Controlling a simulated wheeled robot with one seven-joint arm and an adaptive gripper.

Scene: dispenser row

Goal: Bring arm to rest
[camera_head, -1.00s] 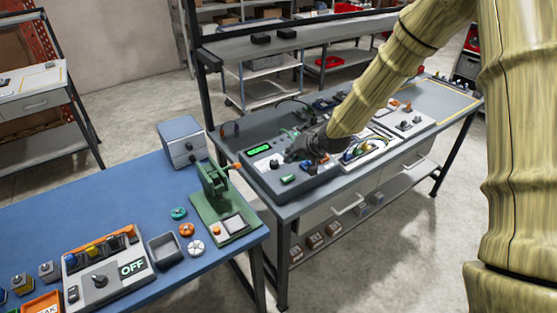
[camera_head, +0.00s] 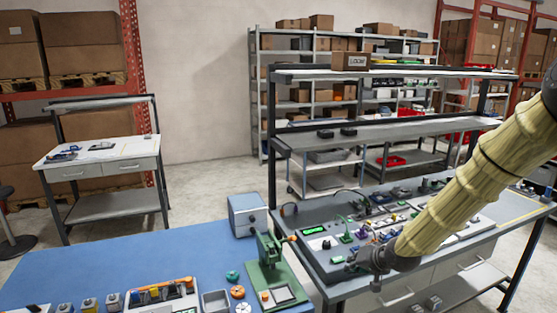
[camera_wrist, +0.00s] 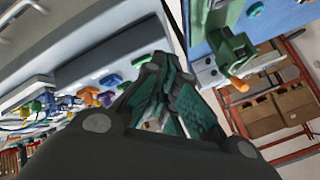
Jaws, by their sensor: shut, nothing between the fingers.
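My arm comes in from the right in the head view, a ribbed yellowish arm reaching down and left. My gripper (camera_head: 376,283) is at its end, at the front edge of the grey workbench (camera_head: 330,285). In the wrist view my gripper (camera_wrist: 168,95) fills the middle, with dark fingers and greenish pads. It is shut with nothing seen held. The green press (camera_head: 268,262) on the blue table (camera_head: 130,262) stands to the left of my gripper. The press also shows in the wrist view (camera_wrist: 232,55), top right.
A grey-blue box (camera_head: 247,214) stands at the blue table's back corner. A drawer desk (camera_head: 100,155) is far left. Open floor lies between desk and shelves.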

